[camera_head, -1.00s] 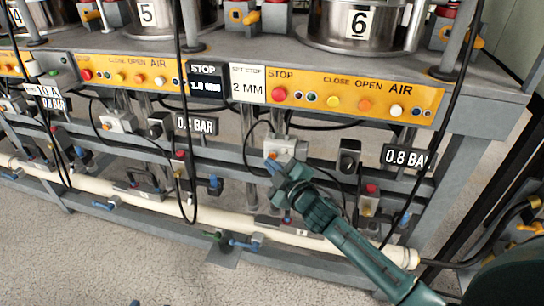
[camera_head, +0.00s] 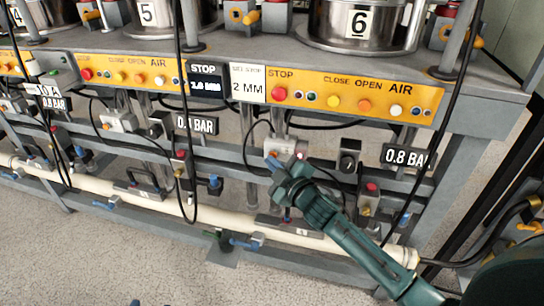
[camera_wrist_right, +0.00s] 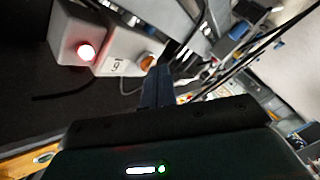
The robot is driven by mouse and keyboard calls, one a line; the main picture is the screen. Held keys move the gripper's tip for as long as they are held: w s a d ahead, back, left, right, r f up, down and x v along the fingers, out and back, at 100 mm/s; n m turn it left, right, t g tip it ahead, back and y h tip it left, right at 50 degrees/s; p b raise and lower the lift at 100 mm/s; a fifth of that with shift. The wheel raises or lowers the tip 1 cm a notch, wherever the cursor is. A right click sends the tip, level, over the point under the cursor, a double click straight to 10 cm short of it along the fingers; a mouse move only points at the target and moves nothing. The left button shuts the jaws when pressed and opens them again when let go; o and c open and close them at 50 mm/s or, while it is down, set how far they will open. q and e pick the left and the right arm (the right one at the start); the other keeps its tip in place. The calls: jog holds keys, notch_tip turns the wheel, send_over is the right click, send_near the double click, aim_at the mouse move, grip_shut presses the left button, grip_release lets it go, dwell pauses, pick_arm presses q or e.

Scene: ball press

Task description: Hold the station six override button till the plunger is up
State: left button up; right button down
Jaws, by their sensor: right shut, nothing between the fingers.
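The station six pot (camera_head: 385,38) with its "6" label stands on the bench, above its yellow panel (camera_head: 318,83). Below the panel, a small white box (camera_head: 295,146) carries an orange button (camera_head: 272,154). The box also shows in the right wrist view (camera_wrist_right: 115,64), with its number label and the orange button (camera_wrist_right: 148,61). My right gripper (camera_head: 276,163) is shut and empty, its fingertips right by the orange button. In the right wrist view the fingers (camera_wrist_right: 160,82) end close to the button; I cannot tell whether they touch it. The plunger cannot be made out.
A grey box (camera_wrist_right: 72,30) with a lit red button stands beside the white box. A "0.8 BAR" sign (camera_head: 408,157), dark cables, a grey rail and a cream pipe (camera_head: 285,232) surround my right arm. Open floor (camera_head: 120,260) lies in front of the frame.

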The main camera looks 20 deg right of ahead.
dwell(0.5)
jog(key=shift+s+a+p, duration=0.3)
jog(key=shift+s+a, duration=0.1)
jog(key=shift+s, duration=0.25)
jog(key=shift+s, duration=0.1)
jog(key=shift+s+a+p, duration=0.25)
jog(key=shift+s+a, duration=0.45)
jog(key=shift+s, duration=0.3)
jog(key=shift+s+a+p, duration=0.25)
jog(key=shift+s+a, duration=0.45)
jog(key=shift+s, duration=0.3)
